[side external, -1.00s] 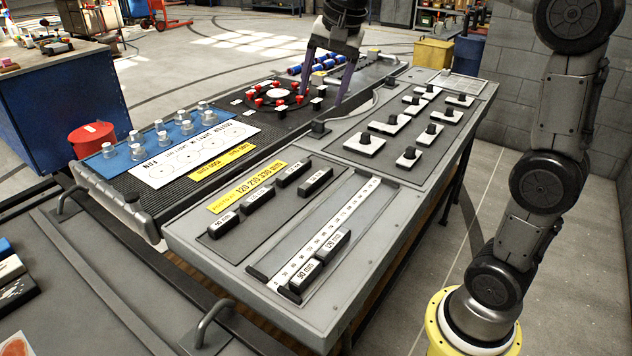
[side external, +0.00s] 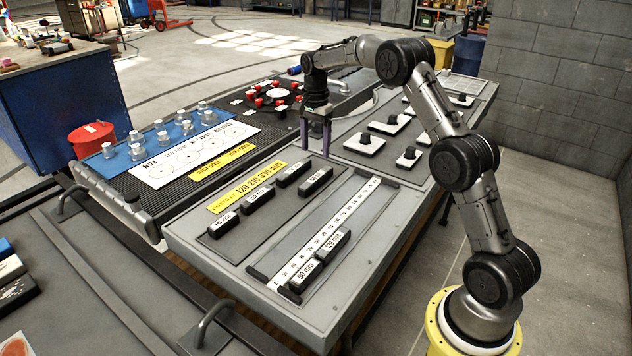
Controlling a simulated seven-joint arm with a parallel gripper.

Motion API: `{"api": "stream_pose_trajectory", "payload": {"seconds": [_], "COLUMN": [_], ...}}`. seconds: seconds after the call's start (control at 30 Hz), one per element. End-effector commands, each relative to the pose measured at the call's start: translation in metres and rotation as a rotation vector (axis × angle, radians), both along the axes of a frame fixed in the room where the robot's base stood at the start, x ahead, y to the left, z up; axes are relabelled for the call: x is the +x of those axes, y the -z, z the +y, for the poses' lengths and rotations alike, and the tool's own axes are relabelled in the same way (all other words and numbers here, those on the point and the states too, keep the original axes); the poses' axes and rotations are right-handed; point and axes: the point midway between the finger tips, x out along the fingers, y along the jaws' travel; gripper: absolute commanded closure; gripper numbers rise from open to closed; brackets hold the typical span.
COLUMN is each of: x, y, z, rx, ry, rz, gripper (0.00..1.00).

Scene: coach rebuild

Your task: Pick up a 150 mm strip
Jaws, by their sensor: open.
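Several dark strips with white end labels lie in a recessed tray (side external: 262,222) on the grey bench: one at the near left (side external: 224,226), one beyond it (side external: 258,200), one at the back (side external: 292,175) and one at the right (side external: 315,182). Their labels are too small to read surely, so I cannot tell which is 150 mm. Two more strips, marked 90 mm (side external: 305,275) and 120 mm (side external: 332,246), lie end to end beside the white ruler (side external: 325,232). My gripper (side external: 316,153) is open and empty, pointing down near the far end of the tray, apart from the strips.
A yellow sign reading 120 210 330 mm (side external: 247,188) lies beside the tray. Knobbed plates (side external: 365,143) stand to the right. A black panel with red blocks around a disc (side external: 277,94) and a blue board with silver pegs (side external: 160,135) lie beyond.

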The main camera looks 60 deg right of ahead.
Motion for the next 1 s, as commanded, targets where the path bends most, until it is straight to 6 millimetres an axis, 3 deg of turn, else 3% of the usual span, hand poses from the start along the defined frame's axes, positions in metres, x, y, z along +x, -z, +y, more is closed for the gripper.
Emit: {"api": "stream_pose_trajectory", "payload": {"seconds": [0.13, 0.47, 0.7, 1.0], "x": [0.0, 0.0, 0.001, 0.002], "y": [0.028, 0.055, 0.088, 0.098], "z": [0.0, -0.001, -0.005, -0.005], "rx": [0.001, 0.0, 0.001, 0.0], "ry": [-0.001, -0.001, -0.002, -0.002], "rz": [0.003, 0.001, 0.002, -0.001], "gripper": [0.28, 0.28, 0.28, 0.28]}}
